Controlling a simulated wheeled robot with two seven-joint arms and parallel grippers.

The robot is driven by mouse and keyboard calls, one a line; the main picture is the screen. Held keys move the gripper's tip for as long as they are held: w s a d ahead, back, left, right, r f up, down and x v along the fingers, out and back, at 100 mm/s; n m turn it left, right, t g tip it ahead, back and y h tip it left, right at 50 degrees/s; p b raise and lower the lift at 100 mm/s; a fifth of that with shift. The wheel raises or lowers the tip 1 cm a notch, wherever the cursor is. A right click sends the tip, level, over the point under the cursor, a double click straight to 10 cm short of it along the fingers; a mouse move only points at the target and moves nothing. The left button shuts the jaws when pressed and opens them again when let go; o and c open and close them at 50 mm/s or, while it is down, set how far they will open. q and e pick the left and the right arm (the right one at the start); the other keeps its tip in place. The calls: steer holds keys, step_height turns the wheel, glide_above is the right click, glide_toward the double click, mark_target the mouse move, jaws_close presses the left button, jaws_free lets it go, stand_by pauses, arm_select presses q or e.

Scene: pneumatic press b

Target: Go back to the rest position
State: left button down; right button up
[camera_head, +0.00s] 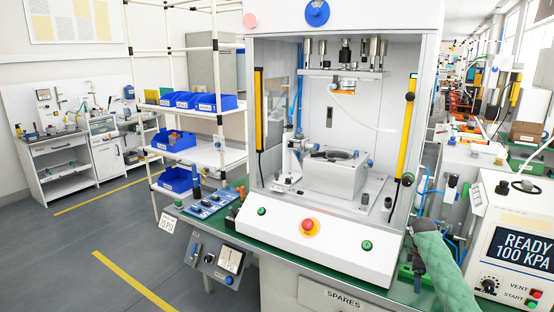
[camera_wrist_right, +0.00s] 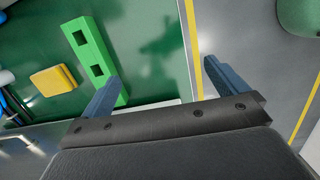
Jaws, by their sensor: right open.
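My right arm in its green sleeve (camera_head: 437,262) shows at the lower right of the head view, in front of the press's right side. My right gripper (camera_wrist_right: 162,72) is open in the wrist view, with its two blue-grey fingers well apart and nothing between them. It is over the green bench top (camera_wrist_right: 150,45), near the bench's edge. A bright green block with two square holes (camera_wrist_right: 91,48) lies beside the left finger in that view; I cannot tell whether they touch. My left gripper is not in view.
The press (camera_head: 335,175) stands on the bench, with a white button panel (camera_head: 320,245) in front. A display box reading READY 100 KPA (camera_head: 510,245) is at right. A yellow block (camera_wrist_right: 54,79) lies near the green block. Open floor (camera_head: 70,250) is at left.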

steer(key=w+a+r+m+t+h, duration=0.1)
steer(key=w+a+r+m+t, duration=0.1)
steer(key=w+r+m+t, duration=0.3)
steer(key=w+a+r+m+t, duration=0.1)
steer(key=w+a+r+m, duration=0.15)
steer(key=r, duration=0.35)
steer(key=s+a+f+m+t, duration=0.1)
steer(key=s+a+f, duration=0.1)
steer(key=s+a, duration=0.4)
steer(key=s+a+f+t, duration=0.2)
steer(key=s+a+f, duration=0.1)
steer(key=a, duration=0.6)
steer(key=s+a+f+g+y, duration=0.1)
steer(key=s+a+f, duration=0.6)
steer(key=s, duration=0.4)
steer(key=s+a+f+g+y, duration=0.15)
steer(key=s+a+f, duration=0.25)
steer(key=s+f, duration=0.65)
steer(key=s+a+f+g, duration=0.1)
steer(key=s+f, duration=0.4)
steer(key=s, duration=0.5)
steer(key=s+a+f+g, duration=0.2)
steer(key=s+f, duration=0.3)
steer(key=s, duration=0.6)
steer(key=s+a+f+g+y, duration=0.1)
steer(key=s+f, duration=0.4)
steer(key=s, duration=0.5)
steer(key=shift+s+a+m, duration=0.3)
steer(key=shift+a+m, duration=0.05)
steer(key=shift+a, duration=0.2)
